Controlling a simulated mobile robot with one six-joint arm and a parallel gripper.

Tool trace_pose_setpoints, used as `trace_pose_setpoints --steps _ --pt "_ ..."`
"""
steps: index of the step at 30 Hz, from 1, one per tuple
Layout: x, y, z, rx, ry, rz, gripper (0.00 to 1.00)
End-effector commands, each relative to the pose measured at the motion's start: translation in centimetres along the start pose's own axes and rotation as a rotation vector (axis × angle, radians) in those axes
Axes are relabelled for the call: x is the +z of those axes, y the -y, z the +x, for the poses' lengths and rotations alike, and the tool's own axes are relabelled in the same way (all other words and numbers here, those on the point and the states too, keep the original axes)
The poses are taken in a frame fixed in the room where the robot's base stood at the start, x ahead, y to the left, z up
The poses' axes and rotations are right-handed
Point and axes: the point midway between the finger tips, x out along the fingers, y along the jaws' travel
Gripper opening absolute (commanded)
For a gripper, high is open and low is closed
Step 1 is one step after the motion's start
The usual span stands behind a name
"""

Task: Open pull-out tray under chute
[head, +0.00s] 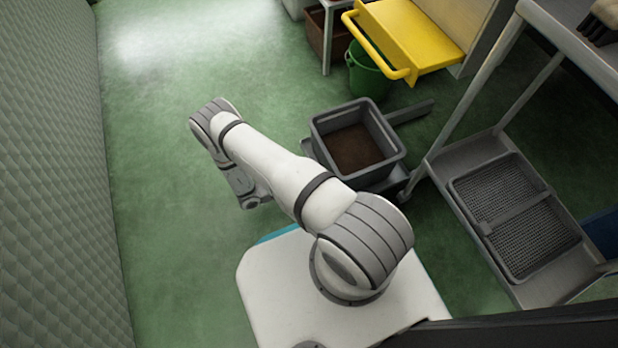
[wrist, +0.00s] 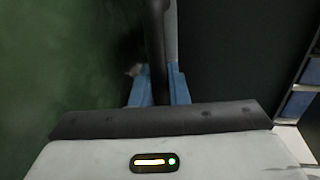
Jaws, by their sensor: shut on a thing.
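In the wrist view my gripper (wrist: 158,84) has its two blue fingers on either side of a dark upright bar (wrist: 155,40) and is shut on it. The bar looks like a handle; what it is fixed to is out of view. In the head view my arm hides the fingers and the bar. A grey open bin (head: 392,123) with brown contents stands low beyond my arm, on a grey frame with a bar (head: 410,112) reaching right. A yellow sloped tray-like piece (head: 415,35) with a tubular front rail is further back. I cannot tell which piece the held bar belongs to.
A green bucket (head: 368,80) stands under the yellow piece, beside a brown crate (head: 325,35). A metal stand at the right holds a mesh tray (head: 515,215) on its low shelf. A quilted wall (head: 50,180) runs along the left; green floor (head: 170,130) is clear between.

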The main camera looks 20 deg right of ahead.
Motion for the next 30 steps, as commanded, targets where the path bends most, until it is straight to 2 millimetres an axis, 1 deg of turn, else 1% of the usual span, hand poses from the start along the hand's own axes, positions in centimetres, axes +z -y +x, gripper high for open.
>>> trace_pose_setpoints --steps 4,5,11,17,20,23,30 --pt "0.1 0.0 0.0 0.003 0.001 0.003 0.00" --pt "0.1 0.0 0.0 0.003 0.001 0.003 0.17" --pt "0.1 0.0 0.0 0.002 0.000 0.002 0.33" --pt "0.1 0.0 0.1 0.001 0.000 0.002 0.33" --pt "0.1 0.1 -0.4 0.001 0.002 0.002 0.33" --pt "0.2 0.2 -1.7 0.001 0.004 0.003 0.33" --pt "0.1 0.2 -5.8 0.003 0.004 0.003 0.33"
